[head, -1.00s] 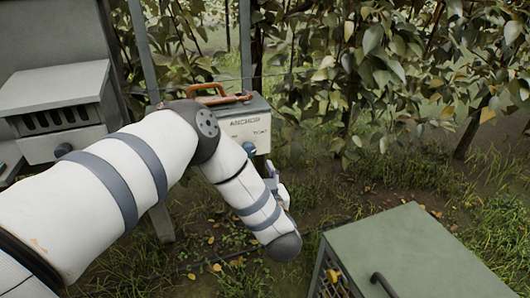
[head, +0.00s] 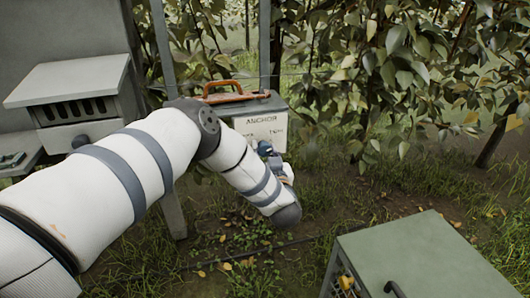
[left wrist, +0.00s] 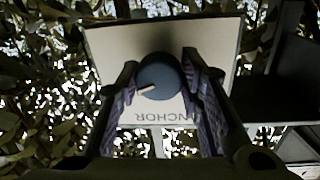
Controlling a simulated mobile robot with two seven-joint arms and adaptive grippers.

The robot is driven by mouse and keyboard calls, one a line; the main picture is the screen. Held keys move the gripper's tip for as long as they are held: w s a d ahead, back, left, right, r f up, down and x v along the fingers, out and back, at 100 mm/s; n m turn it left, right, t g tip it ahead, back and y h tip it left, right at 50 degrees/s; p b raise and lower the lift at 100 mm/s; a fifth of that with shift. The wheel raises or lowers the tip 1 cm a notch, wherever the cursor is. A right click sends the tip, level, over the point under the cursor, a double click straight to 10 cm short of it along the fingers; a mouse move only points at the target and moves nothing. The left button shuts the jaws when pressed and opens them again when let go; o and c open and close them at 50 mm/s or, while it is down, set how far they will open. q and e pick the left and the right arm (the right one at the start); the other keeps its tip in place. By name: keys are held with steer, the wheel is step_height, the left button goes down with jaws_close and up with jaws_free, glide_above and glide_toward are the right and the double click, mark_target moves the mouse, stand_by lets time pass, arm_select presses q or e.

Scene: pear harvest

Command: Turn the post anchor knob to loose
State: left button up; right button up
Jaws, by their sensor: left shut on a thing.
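The anchor box (head: 259,127) is a pale box with an orange handle on top and "ANCHOR" printed on its front. Its round blue-grey knob (head: 264,148) is partly hidden by my left gripper (head: 273,157) in the head view. In the left wrist view the box face (left wrist: 115,50) appears upside down. The knob (left wrist: 160,75) sits between the two dark fingers of my left gripper (left wrist: 160,82), which is shut on it. A pale pointer line on the knob points to the lower left there. My right gripper is not in view.
A grey cabinet with a drawer (head: 80,133) stands at the left. A green-topped crate (head: 430,255) with a dark handle is at the lower right. Leafy trees (head: 400,60) stand behind. Grass and bare soil lie between the box and the crate.

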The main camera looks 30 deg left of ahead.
arm_select(q)
steer(key=n, duration=0.6)
steer(key=shift+d+f+n, duration=0.1)
steer(key=shift+f+n, duration=0.05)
steer(key=shift+n, duration=0.25)
steer(key=n, duration=0.4)
steer(key=shift+y, duration=0.4)
steer(key=n, duration=0.3)
steer(key=shift+n, duration=0.4)
steer(key=n, duration=0.4)
steer(key=shift+w+y+b, duration=0.1)
steer(key=shift+y+b, duration=0.25)
steer(key=shift+y, duration=0.05)
steer(key=n+g, duration=0.1)
steer(key=n, duration=0.9)
steer(key=shift+d+n+g+b, duration=0.1)
steer(key=shift+n+g+b, duration=0.2)
steer(key=shift+n+b, duration=0.1)
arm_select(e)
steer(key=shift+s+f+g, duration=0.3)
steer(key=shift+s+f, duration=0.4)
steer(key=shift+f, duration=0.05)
arm_select(q)
steer(key=shift+r, duration=0.2)
